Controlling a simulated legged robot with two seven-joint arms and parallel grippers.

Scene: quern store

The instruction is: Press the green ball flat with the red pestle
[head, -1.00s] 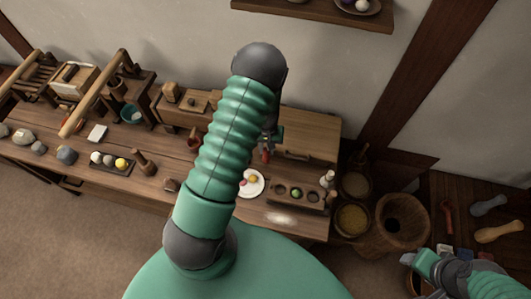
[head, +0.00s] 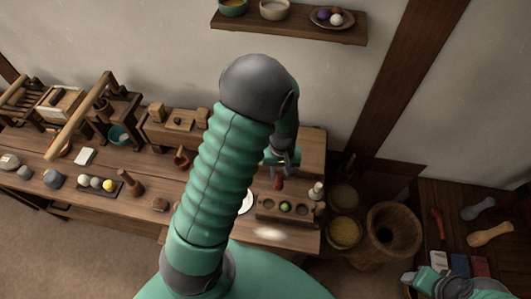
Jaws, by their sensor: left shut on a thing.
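The green ball (head: 285,207) sits in a hollow of a dark wooden block (head: 268,212) on the bench. My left gripper (head: 281,163) is shut on the red pestle (head: 279,183), which points down. The pestle's lower end appears just behind and above the green ball in the picture; I cannot tell whether they touch. My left arm covers the middle of the view and hides most of a white plate (head: 246,202). My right gripper (head: 408,280) is at the lower right, away from the block; its jaws are too unclear to read.
A pale bottle (head: 317,190) stands by the block's right end. A wooden mortar (head: 392,232) and a tub of yellow grain (head: 344,230) stand right of the bench. Another red tool (head: 437,222) lies at far right. A wall shelf (head: 290,27) holds bowls.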

